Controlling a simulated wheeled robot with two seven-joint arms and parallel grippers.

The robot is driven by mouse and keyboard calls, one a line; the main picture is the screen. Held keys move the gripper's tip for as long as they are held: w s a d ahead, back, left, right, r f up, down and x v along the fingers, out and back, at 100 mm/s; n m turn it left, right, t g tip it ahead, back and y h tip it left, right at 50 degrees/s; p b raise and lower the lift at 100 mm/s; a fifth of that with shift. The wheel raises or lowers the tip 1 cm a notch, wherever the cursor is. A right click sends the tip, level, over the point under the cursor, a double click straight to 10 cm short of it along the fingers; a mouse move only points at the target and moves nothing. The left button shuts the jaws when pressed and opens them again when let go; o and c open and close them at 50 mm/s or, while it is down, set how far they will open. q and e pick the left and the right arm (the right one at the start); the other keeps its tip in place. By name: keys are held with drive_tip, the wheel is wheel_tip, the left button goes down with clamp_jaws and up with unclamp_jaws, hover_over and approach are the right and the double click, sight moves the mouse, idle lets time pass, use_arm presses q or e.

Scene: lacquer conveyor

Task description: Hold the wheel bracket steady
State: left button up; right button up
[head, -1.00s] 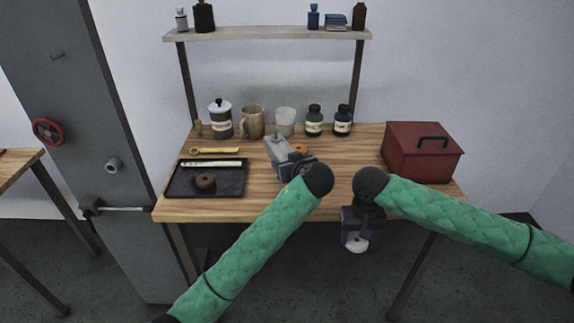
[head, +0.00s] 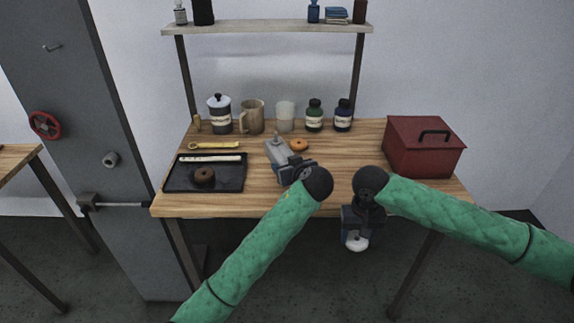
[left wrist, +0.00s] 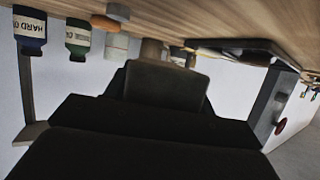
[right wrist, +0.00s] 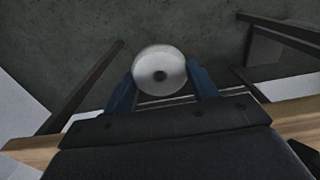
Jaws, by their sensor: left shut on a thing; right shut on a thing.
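The wheel bracket, a grey metal piece with a small upright post (head: 277,150), stands on the wooden bench near its middle. My left gripper (head: 291,172) is at the bracket's near end and shut on it; the jaws' contact is mostly hidden by my dark wrist. In the left wrist view the dark gripper body fills the lower middle and I cannot make out the grip. My right gripper (head: 359,222) is in front of the bench edge, shut on a pale round wheel (right wrist: 160,71) with a dark centre hole, between blue fingers. The wheel also shows in the head view (head: 356,243).
A dark tray (head: 230,184) with a brown ring (head: 204,175) and pale strip lies left. An orange ring (head: 299,145) sits beside the bracket. Jars and mugs line the back. A red toolbox (head: 423,147) stands right. Bench between bracket and toolbox is clear.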

use_arm(q)
drive_tip(key=shift+f+b, duration=1.65)
drive_tip(key=shift+f, duration=1.35)
drive_tip(key=shift+f, duration=0.15)
drive_tip(key=o, duration=1.7)
drive_tip(key=shift+s, duration=0.1)
drive_tip(key=c, duration=1.8)
drive_tip(key=shift+f, duration=0.1)
drive_tip(key=shift+c, duration=0.2)
